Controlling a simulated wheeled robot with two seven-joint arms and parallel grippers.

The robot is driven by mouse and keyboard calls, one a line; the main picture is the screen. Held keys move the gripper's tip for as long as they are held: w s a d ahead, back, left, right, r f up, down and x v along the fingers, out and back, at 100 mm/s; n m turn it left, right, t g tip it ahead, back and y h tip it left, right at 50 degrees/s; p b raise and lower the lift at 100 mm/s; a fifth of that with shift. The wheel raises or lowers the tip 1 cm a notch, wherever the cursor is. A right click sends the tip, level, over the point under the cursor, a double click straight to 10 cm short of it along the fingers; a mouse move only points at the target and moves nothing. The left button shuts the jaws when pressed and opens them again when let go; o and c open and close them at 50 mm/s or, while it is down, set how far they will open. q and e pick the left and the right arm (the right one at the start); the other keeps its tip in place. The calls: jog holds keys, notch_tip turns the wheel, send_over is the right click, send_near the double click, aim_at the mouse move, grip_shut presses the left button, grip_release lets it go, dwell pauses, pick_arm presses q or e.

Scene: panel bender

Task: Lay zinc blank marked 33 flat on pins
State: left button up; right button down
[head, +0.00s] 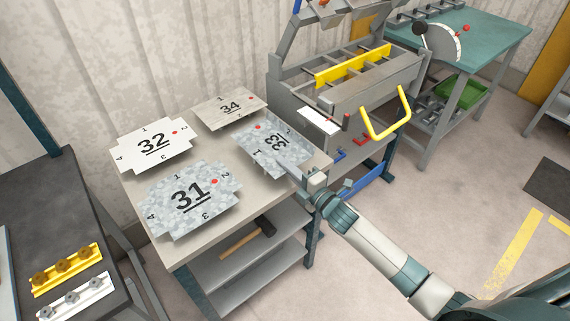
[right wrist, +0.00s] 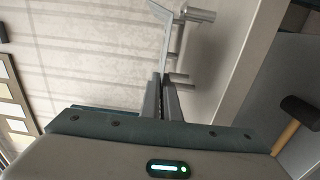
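The zinc blank marked 33 (head: 285,156) has a spangled grey face and a red dot, and lies over the right end of the light table (head: 250,197). My right gripper (head: 316,182) is at its near right corner. In the right wrist view the right gripper's fingers (right wrist: 165,82) are close together on the thin edge of the blank (right wrist: 164,45). Short metal pins (right wrist: 199,15) stand beside the sheet, a small distance from the fingers. Whether the blank touches the pins is unclear. My left gripper is not in view.
Blanks 31 (head: 190,196), 32 (head: 152,144) and 34 (head: 230,107) lie on the same table. A hammer (head: 248,240) is on the shelf below. The grey bender (head: 345,95) with a yellow handle (head: 386,132) stands close at the right. Floor is open farther right.

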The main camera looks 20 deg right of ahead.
jog(key=shift+f+b, duration=0.35)
jog(key=shift+f, duration=0.3)
jog(key=shift+f, duration=0.4)
jog(key=c, duration=1.9)
grip_release()
jog(key=shift+c, duration=0.2)
